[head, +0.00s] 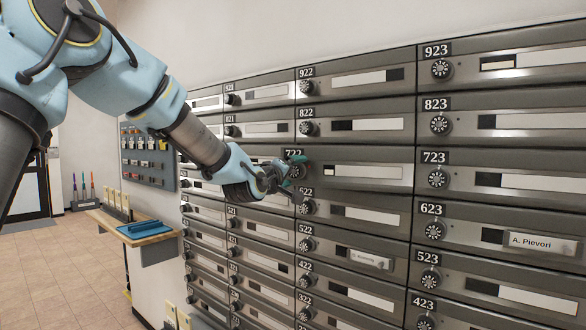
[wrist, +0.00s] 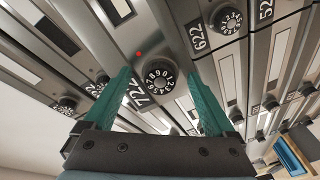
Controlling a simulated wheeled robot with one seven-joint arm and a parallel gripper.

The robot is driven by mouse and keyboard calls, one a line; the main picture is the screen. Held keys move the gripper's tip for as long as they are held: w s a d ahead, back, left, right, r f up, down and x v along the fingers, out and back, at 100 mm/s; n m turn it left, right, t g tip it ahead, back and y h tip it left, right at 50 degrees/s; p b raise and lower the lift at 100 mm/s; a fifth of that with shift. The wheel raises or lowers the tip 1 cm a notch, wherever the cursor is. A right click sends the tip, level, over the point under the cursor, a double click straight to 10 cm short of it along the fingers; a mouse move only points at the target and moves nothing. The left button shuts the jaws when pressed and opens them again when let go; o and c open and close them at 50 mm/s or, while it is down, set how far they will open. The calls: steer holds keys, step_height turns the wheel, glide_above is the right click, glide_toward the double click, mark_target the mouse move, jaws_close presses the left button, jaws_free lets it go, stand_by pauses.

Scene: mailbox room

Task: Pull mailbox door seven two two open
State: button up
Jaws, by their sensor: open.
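Mailbox door 722 (head: 365,172) is a grey metal panel in the middle column, with a pale name strip. It looks shut or nearly so; I cannot tell if a small gap shows. Its number plate is partly hidden by my gripper (head: 293,172) in the head view. In the wrist view the 722 plate (wrist: 136,91) and its round black numbered dial (wrist: 160,78) show clearly. My gripper (wrist: 160,70) is open, its teal fingers on either side of the dial. I cannot tell whether they touch it.
Door 822 (head: 365,125) is above and the 622 dial (wrist: 227,20) is on the neighbouring door below. Door 723 (head: 520,181) is to the right. A wooden ledge (head: 150,238) with a blue tray (head: 145,229) stands at left. The tiled floor (head: 55,270) is clear.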

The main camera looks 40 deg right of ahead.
steer(key=shift+w+d, duration=0.1)
steer(key=shift+d, duration=0.05)
steer(key=shift+c, duration=0.2)
jaws_close()
stand_by(0.5)
